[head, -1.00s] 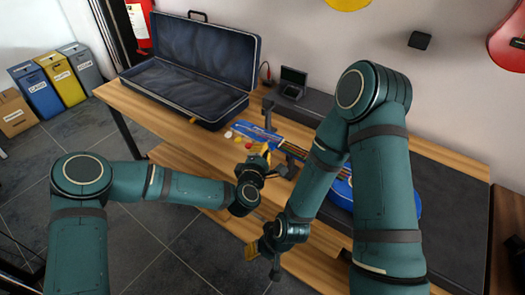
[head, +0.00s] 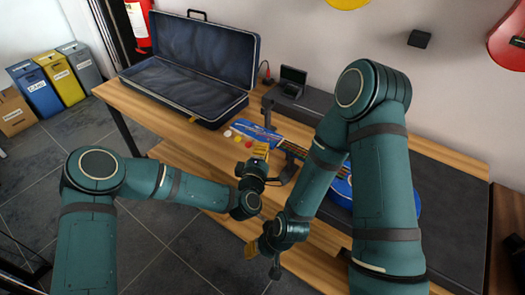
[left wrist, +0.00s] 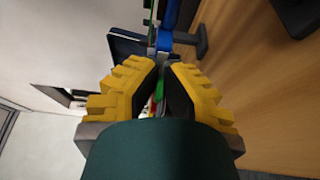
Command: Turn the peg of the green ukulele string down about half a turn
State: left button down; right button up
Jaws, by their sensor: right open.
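The blue ukulele lies on the bench, its body (head: 343,192) partly hidden behind my right arm and its headstock (head: 258,132) pointing left. Coloured strings run along the neck. My left gripper (head: 261,150) is just in front of the headstock, with its yellow fingers upward. In the left wrist view, the fingers (left wrist: 163,68) stand apart with a narrow gap. A small green piece (left wrist: 159,86) shows in that gap; I cannot tell whether the fingers touch it. Which peg carries the green string is not clear. My right gripper (head: 264,260) is open and empty, low in front of the bench.
An open dark case (head: 190,75) stands at the back left of the bench. A black stand (head: 287,170) holds the neck. A small black device (head: 292,82) is behind. A dark mat (head: 450,205) covers the right.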

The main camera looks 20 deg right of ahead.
pick_arm(q)
jog(key=c, duration=1.1)
grip_release()
jog(key=shift+c, duration=0.2)
jog(key=v, duration=0.7)
jog(key=shift+s, duration=0.15)
jog(key=shift+a, duration=0.15)
